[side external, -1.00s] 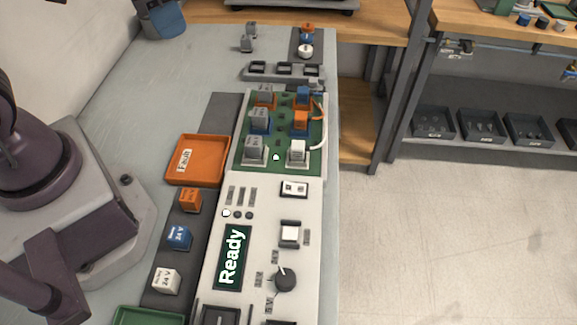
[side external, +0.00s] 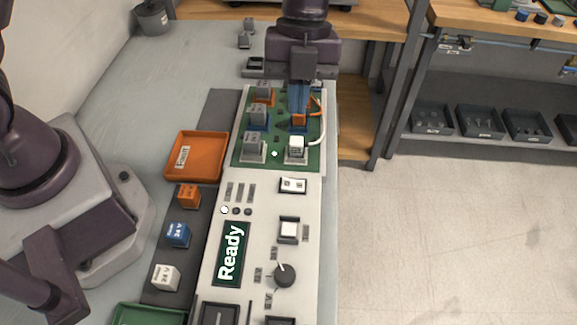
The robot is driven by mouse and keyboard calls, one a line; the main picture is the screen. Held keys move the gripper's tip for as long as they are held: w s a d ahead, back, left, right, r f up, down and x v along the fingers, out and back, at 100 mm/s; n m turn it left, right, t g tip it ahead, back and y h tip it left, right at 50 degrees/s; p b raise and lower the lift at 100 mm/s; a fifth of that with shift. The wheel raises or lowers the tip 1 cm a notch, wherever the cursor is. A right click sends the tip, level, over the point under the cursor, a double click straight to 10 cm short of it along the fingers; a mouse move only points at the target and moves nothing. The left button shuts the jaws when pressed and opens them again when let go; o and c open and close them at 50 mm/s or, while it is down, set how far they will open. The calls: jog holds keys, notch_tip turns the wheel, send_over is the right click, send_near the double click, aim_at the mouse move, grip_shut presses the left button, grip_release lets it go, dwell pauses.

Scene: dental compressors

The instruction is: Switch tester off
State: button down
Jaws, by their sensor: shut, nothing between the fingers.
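The tester is a long white panel (side external: 263,205) with a lit "Ready" display (side external: 231,253). On its right side are a small white rocker switch (side external: 292,185), a square white button (side external: 289,230) and a black round knob (side external: 284,275). I cannot read the rocker's position. My gripper (side external: 299,112) points down over the right column of the green board (side external: 274,154) at the tester's far end. It is shut, close to an orange block (side external: 299,122); contact is unclear. My gripper hides the back right of the board.
An orange tray (side external: 195,157) and loose orange, blue (side external: 177,234) and white blocks lie left of the tester.

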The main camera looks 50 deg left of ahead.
aim_at(287, 183)
jog(key=shift+m, duration=0.7)
jog(key=x, duration=1.3)
jog(key=shift+w+a+f, duration=0.15)
jog(key=shift+a, duration=0.25)
jog(key=shift+f, duration=0.45)
